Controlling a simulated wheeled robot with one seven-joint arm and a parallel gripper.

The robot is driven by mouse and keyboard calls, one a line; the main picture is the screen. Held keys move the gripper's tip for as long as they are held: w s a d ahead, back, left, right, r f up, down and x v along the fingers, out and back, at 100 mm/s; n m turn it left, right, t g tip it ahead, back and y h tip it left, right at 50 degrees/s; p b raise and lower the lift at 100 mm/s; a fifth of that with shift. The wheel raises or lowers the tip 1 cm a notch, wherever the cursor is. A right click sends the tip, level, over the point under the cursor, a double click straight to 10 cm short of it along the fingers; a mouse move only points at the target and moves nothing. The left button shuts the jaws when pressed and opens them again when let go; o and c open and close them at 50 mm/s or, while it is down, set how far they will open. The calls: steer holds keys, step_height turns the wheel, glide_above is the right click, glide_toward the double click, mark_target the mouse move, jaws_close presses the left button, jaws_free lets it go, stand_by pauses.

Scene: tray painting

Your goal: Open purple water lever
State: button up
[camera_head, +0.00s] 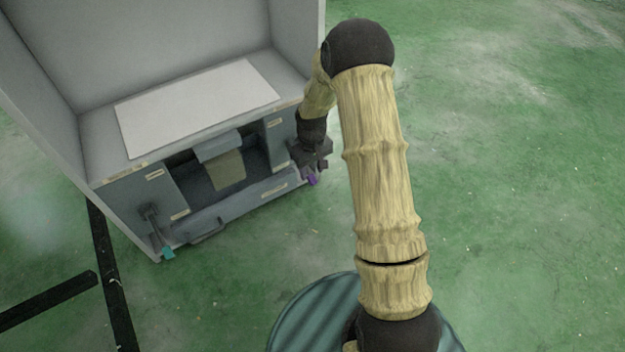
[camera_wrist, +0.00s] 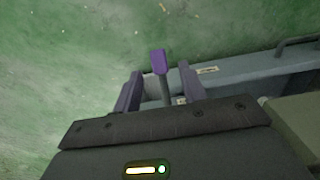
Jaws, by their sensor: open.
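The purple water lever (camera_head: 312,180) shows as a small purple tip at the right end of the booth's front, just below my gripper (camera_head: 318,156). In the wrist view the lever has a purple handle (camera_wrist: 158,62) on a grey stem. My gripper (camera_wrist: 160,92) is open, with one finger on each side of the stem. The purple handle reaches beyond the fingertips, and the fingers look apart from the stem. The lever's base is hidden behind the gripper body.
A grey booth (camera_head: 180,40) holds a white sheet (camera_head: 198,105) on its top. Below are an open recess and a front drawer with a handle (camera_head: 207,232). A teal-tipped lever (camera_head: 167,252) is at the left. Green floor (camera_head: 520,200) is clear at the right.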

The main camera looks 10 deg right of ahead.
steer(key=shift+f+b, duration=0.55)
steer(key=shift+f, duration=0.9)
jaws_close()
steer(key=shift+s, duration=0.1)
